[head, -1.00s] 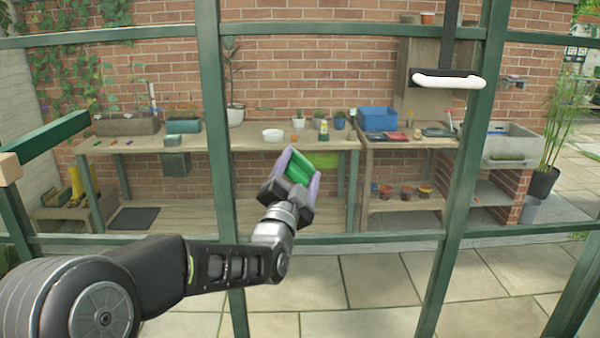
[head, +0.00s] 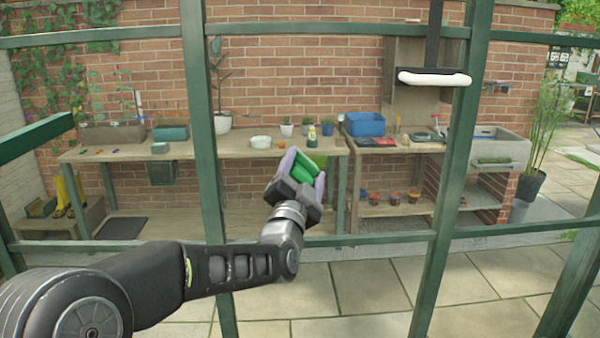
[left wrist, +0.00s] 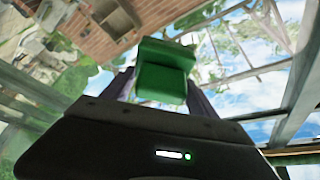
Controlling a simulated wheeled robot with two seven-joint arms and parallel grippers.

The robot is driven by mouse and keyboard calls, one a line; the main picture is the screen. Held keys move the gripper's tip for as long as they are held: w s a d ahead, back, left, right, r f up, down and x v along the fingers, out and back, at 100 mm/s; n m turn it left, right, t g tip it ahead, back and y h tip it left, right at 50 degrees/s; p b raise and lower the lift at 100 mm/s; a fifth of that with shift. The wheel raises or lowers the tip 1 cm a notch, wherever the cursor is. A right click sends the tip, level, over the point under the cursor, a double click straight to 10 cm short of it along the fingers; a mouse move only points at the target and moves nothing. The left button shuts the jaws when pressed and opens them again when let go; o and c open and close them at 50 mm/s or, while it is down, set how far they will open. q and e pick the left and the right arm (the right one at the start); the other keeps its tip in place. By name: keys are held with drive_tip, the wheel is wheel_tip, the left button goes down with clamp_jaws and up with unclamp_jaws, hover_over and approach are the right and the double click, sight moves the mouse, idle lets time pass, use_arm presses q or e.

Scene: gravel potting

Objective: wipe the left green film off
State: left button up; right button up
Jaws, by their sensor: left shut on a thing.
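My left gripper (head: 306,168) is shut on a green block-like pad (head: 303,166), held between its two purple-sided fingers. It is raised in front of the greenhouse frame's opening, right of a green upright. The left wrist view also shows the green pad (left wrist: 164,72) between the fingers. My right gripper is not in view.
Green uprights (head: 199,150) (head: 455,150) and a low rail (head: 380,239) stand around the gripper. A white bar (head: 434,79) on a dark pole hangs at upper right. Beyond are a wooden bench (head: 100,152), a blue bin (head: 364,124) and paving.

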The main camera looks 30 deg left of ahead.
use_arm(q)
drive_tip(key=shift+w+d+b, duration=0.45)
drive_tip(key=shift+w+d, duration=0.3)
drive_tip(key=shift+d, duration=0.1)
drive_tip(key=shift+w+d, duration=0.4)
drive_tip(key=shift+d, duration=0.1)
drive_tip(key=shift+w+d, duration=0.1)
drive_tip(key=shift+d, duration=0.1)
drive_tip(key=shift+w+d, duration=1.05)
drive_tip(key=shift+d, duration=0.25)
drive_tip(key=shift+b, duration=0.45)
drive_tip(key=shift+a+r, duration=0.1)
